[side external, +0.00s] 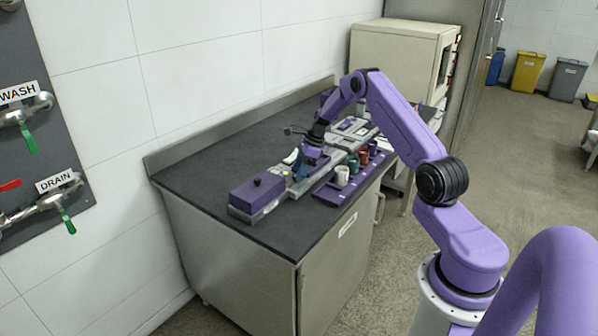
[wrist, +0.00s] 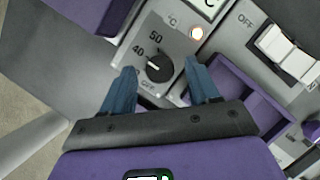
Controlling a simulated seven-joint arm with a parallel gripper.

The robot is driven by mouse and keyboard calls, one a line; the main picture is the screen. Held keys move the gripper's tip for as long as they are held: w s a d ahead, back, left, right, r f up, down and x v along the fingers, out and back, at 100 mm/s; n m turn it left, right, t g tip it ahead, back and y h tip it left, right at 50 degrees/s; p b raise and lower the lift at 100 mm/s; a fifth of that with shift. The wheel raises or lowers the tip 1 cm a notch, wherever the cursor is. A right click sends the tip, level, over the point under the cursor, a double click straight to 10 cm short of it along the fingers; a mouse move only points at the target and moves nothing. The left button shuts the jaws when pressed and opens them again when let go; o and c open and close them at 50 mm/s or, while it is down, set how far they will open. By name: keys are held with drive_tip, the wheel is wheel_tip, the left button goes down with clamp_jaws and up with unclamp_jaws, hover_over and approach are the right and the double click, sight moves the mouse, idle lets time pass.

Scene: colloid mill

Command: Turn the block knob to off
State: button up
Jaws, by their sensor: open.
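The block knob (wrist: 159,69) is a round black dial on a grey panel (wrist: 178,32) marked 40, 50, °C and OFF. Its small white pointer mark seems to face toward the 40 side; the OFF label is beneath it in the wrist view. My gripper (wrist: 159,66) is open, with one blue finger on each side of the knob. I cannot tell whether the fingers touch it. In the side view my gripper (side external: 309,157) is down over the bench equipment and hides the knob.
A purple block (side external: 258,190) sits left on the dark bench (side external: 205,165). Several cups, including a white one (side external: 342,176), stand on a purple tray (side external: 328,196) along the front.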

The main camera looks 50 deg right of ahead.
drive_tip(key=shift+w+a+f, duration=0.1)
drive_tip(key=shift+f, duration=0.2)
drive_tip(key=c, duration=1)
drive_tip(key=n+g, duration=0.1)
drive_tip(key=n, duration=0.2)
drive_tip(key=n+g+y, duration=0.1)
drive_tip(key=n, duration=0.1)
drive_tip(key=shift+w+n, duration=0.2)
drive_tip(key=shift+n, duration=0.2)
drive_tip(key=shift+w+n+g, duration=0.1)
drive_tip(key=shift+n+g, duration=0.7)
drive_tip(key=shift+n, duration=1.4)
